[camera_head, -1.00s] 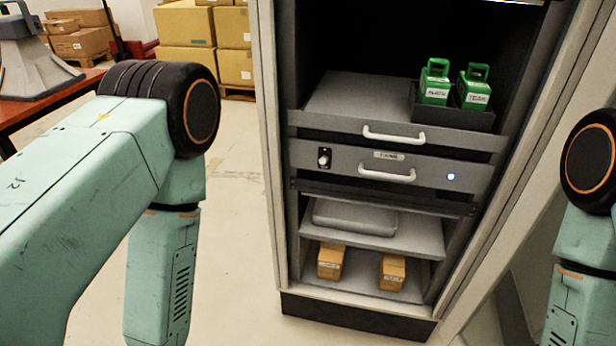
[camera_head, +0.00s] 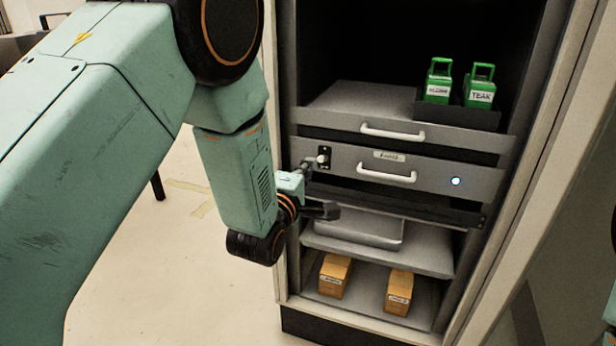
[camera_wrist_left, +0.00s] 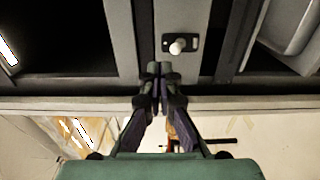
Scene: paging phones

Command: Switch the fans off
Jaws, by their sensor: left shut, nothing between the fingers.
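The fans panel (camera_head: 425,172) is a grey drawer front in the rack, with a small label, a white handle and a lit blue-white lamp (camera_head: 456,181). At its left end is a switch (camera_head: 323,158) with a pale knob on a black plate. In the left wrist view the switch (camera_wrist_left: 178,46) is just beyond and right of the fingertips. My left gripper (camera_head: 308,165) is close to the switch, shut and empty. The wrist view shows its fingertips (camera_wrist_left: 158,68) together; the knob looks apart from them. My right gripper is out of view.
Above the panel is a shelf drawer (camera_head: 350,123) with two green handled blocks (camera_head: 480,88) in a dark tray. Lower shelves hold a grey flat box (camera_head: 360,230) and two orange-brown boxes (camera_head: 399,290). The rack's left post (camera_head: 284,60) stands beside my left arm.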

